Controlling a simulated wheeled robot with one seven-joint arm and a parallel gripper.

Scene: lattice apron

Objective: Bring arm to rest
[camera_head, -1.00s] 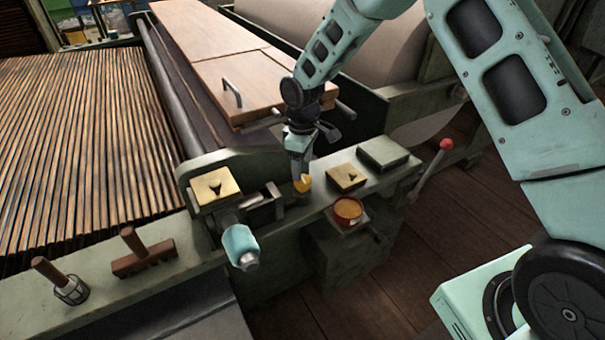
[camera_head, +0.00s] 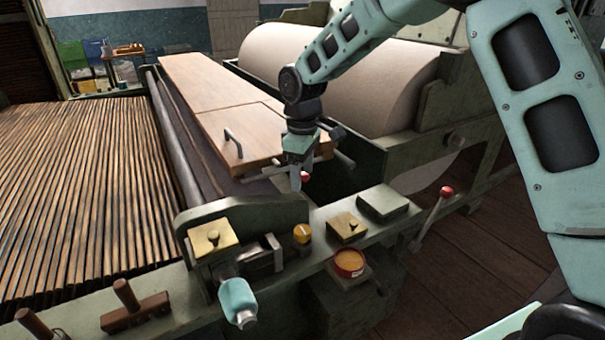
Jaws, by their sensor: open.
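My mint-green arm (camera_head: 350,45) reaches in from the upper right. My gripper (camera_head: 298,184) points down above the green machine's front rail and is open. A small red knob shows right beside its fingertips; I cannot tell whether it touches them. The round yellow knob (camera_head: 302,233) sits on the rail below my gripper, with a clear gap between them.
A red-tipped lever (camera_head: 446,192) rises at right. Wooden boards (camera_head: 235,120) and a large pale roll (camera_head: 300,75) lie behind.

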